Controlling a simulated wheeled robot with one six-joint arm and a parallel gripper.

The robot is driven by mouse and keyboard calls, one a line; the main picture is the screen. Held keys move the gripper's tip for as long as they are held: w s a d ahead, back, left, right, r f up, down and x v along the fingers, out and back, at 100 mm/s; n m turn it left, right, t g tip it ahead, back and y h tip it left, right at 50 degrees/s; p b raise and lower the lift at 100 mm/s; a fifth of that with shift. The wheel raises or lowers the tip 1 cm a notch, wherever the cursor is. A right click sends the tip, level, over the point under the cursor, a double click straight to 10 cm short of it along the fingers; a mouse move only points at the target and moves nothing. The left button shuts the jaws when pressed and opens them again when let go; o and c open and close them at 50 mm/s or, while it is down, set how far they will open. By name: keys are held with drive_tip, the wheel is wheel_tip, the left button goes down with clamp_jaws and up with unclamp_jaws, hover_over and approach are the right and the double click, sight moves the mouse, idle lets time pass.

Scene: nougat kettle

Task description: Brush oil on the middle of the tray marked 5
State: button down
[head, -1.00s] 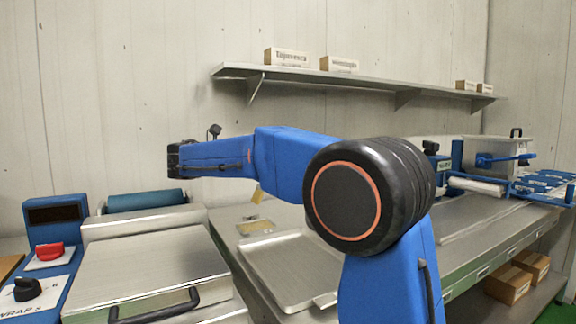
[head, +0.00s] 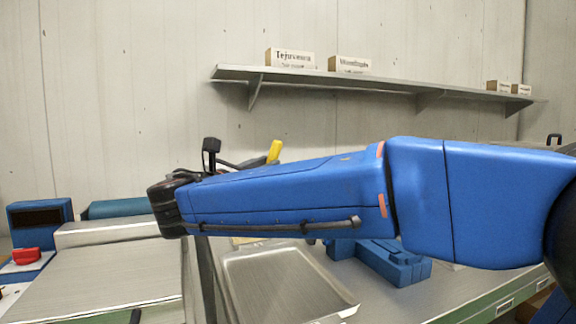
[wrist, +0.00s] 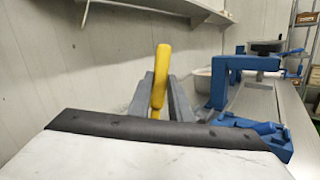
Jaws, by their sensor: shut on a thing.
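My gripper (wrist: 160,100) shows in the wrist view as two grey fingers shut on a yellow handle (wrist: 160,75), likely the oil brush. In the head view the yellow handle (head: 275,151) sticks up behind my forearm, and the fingers are hidden there. The brush's bristles are not visible in either view. A shallow metal tray (head: 285,285) lies on the bench in the head view, below my forearm, which hides its far part. No number is readable on it. I cannot tell the gripper's exact distance from the tray.
A wrapping machine (head: 105,275) stands at the left. A blue device (head: 395,262) shows beneath my forearm. A wall shelf (head: 390,84) with several small boxes runs above the bench. The wrist view shows a blue clamp-like frame (wrist: 220,80) at the right.

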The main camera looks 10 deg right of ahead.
drive_tip(key=shift+t, duration=0.3)
drive_tip(key=shift+s+d+f, duration=0.1)
drive_tip(key=shift+s+f, duration=0.1)
drive_tip(key=shift+f, duration=0.65)
drive_tip(key=shift+s+f, duration=0.15)
drive_tip(key=shift+f, duration=0.65)
drive_tip(key=shift+s+d+f, duration=0.1)
drive_tip(key=shift+s+f, duration=0.1)
drive_tip(key=shift+f, duration=0.65)
drive_tip(key=shift+a+y, duration=0.1)
drive_tip(key=shift+y, duration=0.3)
